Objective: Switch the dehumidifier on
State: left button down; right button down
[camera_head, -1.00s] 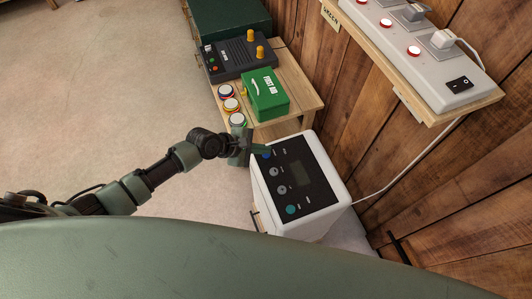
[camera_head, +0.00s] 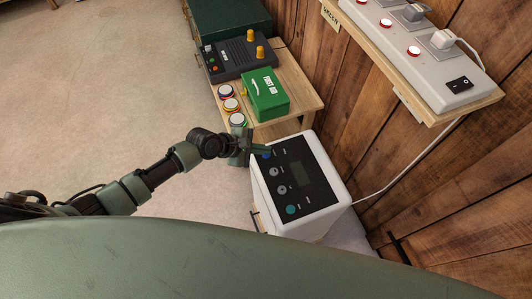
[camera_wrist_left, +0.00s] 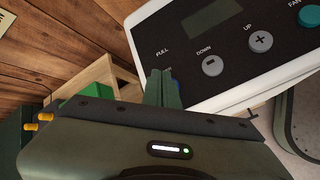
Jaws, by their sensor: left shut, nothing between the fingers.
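The dehumidifier (camera_head: 335,192) is a white box with a black top panel (camera_head: 318,205), standing on the floor beside the wooden wall. Its panel has a dark display (camera_head: 300,173), two grey buttons marked DOWN (camera_wrist_left: 212,65) and UP (camera_wrist_left: 261,41), and a teal FAN button (camera_head: 291,210). A blue button (camera_head: 267,155) sits at the panel's far left corner, mostly covered by my fingers in the left wrist view. My left gripper (camera_head: 264,149) is shut and empty, its fingertips at or just over the blue button. I cannot tell whether they touch it. My right gripper is not in view.
A wooden table (camera_head: 297,88) behind holds a green first aid box (camera_head: 265,95), a dark device with orange knobs (camera_head: 238,58) and several round buttons. A shelf on the right wall carries a power strip (camera_head: 420,50); a white cable (camera_head: 405,170) runs down to the dehumidifier. The floor at left is clear.

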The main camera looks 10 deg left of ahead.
aim_at(264, 156)
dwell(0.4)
pick_arm(q)
jog(key=shift+f, duration=0.45)
dwell(0.3)
jog(key=shift+r+p, duration=0.45)
jog(key=shift+p, duration=0.2)
notch_tip(264, 156, up, 6)
jog(key=p, duration=0.6)
jog(key=shift+s+d, duration=0.1)
dwell(0.5)
